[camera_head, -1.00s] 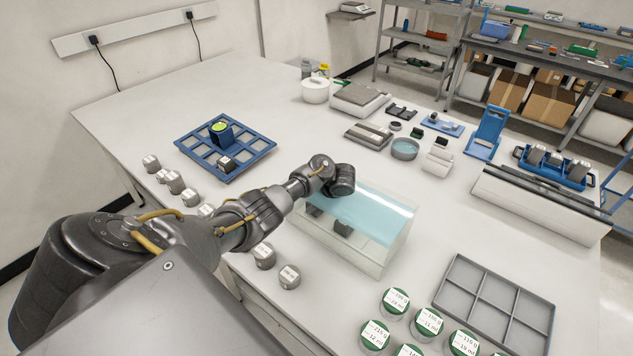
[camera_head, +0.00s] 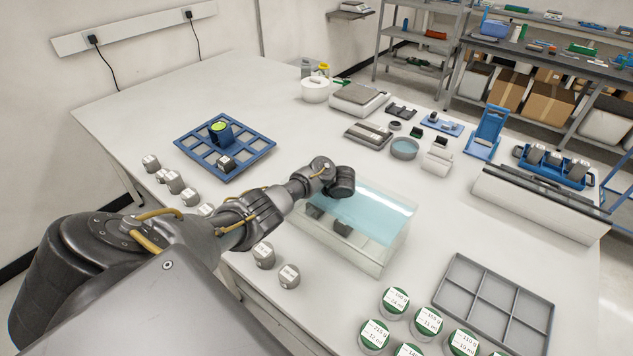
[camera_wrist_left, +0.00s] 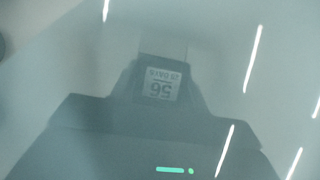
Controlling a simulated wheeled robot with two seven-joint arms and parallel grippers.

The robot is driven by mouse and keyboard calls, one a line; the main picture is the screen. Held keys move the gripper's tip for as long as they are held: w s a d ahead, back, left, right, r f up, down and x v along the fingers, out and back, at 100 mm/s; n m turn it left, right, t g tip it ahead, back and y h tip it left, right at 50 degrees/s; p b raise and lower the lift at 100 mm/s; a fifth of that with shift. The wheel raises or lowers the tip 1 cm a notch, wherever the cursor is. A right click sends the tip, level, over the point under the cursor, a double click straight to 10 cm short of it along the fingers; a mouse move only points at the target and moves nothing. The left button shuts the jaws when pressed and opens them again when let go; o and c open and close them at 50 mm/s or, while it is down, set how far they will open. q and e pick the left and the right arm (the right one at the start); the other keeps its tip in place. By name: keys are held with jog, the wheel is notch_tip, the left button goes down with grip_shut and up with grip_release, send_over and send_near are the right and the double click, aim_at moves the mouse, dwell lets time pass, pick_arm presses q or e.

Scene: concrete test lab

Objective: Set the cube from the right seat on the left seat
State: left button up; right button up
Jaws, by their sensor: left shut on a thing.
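My left arm comes in from the left, its wrist bent down at the rear edge of a clear box (camera_head: 385,245) with a pale blue top. In the left wrist view my left gripper (camera_wrist_left: 160,98) is shut on a dark cube (camera_wrist_left: 160,83) with a white label, which reads upside down. That view is hazy. In the head view the wrist hides the fingertips. Two dark blocks (camera_head: 343,228) show dimly through the box's front wall; I cannot tell whether they are seats, cubes or gripper parts. My right gripper is not in view.
Several small labelled grey weights (camera_head: 263,255) stand left of the box. A blue grid tray (camera_head: 255,148) is behind them. Green-lidded jars (camera_head: 394,302) and a grey divided tray (camera_head: 493,305) are at front right. Scales and a dish (camera_head: 404,149) stand behind the box.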

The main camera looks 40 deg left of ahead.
pick_arm(q)
jog(key=shift+f, duration=0.1)
dwell(0.6)
jog(key=o, duration=1.3)
jog(key=shift+c, duration=0.2)
